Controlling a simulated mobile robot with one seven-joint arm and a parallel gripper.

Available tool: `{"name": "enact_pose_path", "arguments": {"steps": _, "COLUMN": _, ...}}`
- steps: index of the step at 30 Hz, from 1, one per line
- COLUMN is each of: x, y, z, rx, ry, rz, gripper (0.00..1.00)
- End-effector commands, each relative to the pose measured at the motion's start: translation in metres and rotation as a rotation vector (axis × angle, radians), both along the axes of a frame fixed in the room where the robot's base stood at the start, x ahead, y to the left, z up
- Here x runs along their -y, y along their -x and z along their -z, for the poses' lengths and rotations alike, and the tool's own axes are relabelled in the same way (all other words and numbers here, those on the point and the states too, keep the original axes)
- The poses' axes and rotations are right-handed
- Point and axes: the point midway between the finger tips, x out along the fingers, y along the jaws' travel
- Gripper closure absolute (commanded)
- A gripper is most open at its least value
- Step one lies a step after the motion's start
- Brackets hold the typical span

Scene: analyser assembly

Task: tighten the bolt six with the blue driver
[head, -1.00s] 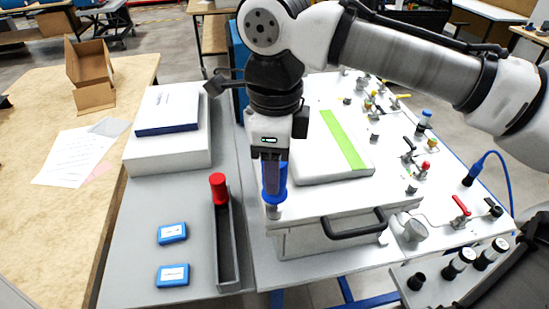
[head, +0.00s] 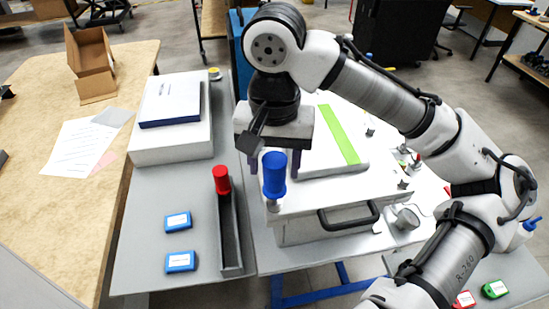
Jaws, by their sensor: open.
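The blue driver (head: 274,175) stands upright at the front left corner of the white analyser box (head: 310,232). Its lower end meets a small metal fitting on that corner; the bolt head itself is hidden. My gripper (head: 275,161) points down just behind the driver. Its two dark fingers are spread wide, one showing on each side of the blue handle, and appear apart from it. No bolt number can be read.
A red driver (head: 222,180) stands at the back end of a narrow grey tray (head: 230,248). Two blue boxes (head: 178,221) lie left of it. A panel with a green stripe (head: 338,135) lies on the analyser. A black handle (head: 348,218) juts from its front.

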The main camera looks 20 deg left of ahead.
Motion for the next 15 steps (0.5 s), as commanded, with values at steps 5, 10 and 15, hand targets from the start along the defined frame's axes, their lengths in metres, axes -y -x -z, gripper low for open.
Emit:
{"name": "enact_pose_path", "arguments": {"steps": 5, "x": 0.0005, "y": -0.0003, "z": -0.0001, "rx": 0.001, "ry": 0.002, "rz": -0.241, "gripper": 0.49}}
{"name": "enact_pose_path", "arguments": {"steps": 10, "x": 0.0005, "y": -0.0001, "z": -0.0001, "rx": 0.001, "ry": 0.002, "rz": -0.431, "gripper": 0.49}}
{"name": "enact_pose_path", "arguments": {"steps": 15, "x": 0.0005, "y": -0.0001, "z": -0.0001, "rx": 0.002, "ry": 0.002, "rz": -0.49, "gripper": 0.49}}
